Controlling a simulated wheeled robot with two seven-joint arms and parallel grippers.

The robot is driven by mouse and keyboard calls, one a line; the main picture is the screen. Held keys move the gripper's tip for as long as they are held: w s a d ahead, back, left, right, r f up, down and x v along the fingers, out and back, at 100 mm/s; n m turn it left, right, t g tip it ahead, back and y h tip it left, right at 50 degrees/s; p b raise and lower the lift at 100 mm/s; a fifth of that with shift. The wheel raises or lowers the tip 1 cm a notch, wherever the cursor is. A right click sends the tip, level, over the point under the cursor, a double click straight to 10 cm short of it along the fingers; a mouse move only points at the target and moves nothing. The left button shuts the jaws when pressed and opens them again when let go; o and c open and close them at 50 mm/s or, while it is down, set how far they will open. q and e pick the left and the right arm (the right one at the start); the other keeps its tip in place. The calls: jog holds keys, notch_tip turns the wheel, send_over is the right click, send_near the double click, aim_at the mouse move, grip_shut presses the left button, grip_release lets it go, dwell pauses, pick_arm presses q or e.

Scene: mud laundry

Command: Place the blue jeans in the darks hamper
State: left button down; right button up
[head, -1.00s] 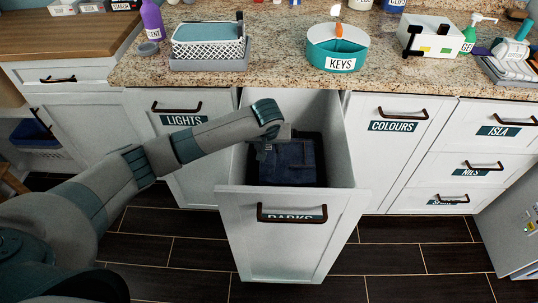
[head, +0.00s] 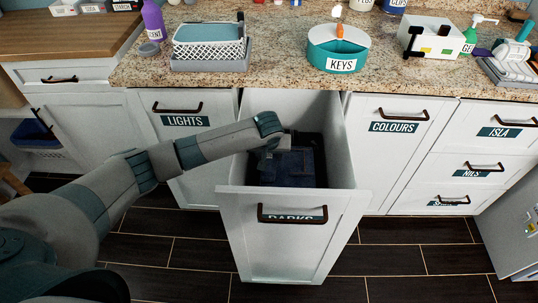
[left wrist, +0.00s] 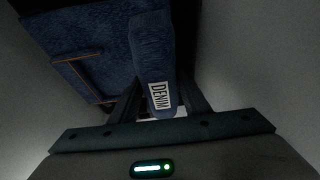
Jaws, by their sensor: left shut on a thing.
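The blue jeans (head: 292,166) are inside the open darks hamper (head: 290,240), a pull-out drawer with a partly hidden DARKS label. The folded jeans also fill the upper left of the left wrist view (left wrist: 106,50), where a DENIM tag shows on a part between my fingers. My left gripper (head: 270,152) reaches down into the hamper from the left. In the left wrist view its fingers (left wrist: 158,100) are shut on the jeans. The hamper's bottom is mostly hidden by the jeans and shadow. My right gripper is not in view.
The LIGHTS front (head: 182,150) and COLOURS front (head: 390,150) are closed on either side of the hamper. The granite counter (head: 275,60) above holds a white basket (head: 209,55), a KEYS holder (head: 338,55) and other items. Dark tiled floor lies in front.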

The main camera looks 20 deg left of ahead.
pick_arm(q)
jog(key=c, duration=1)
grip_release()
jog(key=shift+f, duration=0.1)
jog(key=v, duration=1.2)
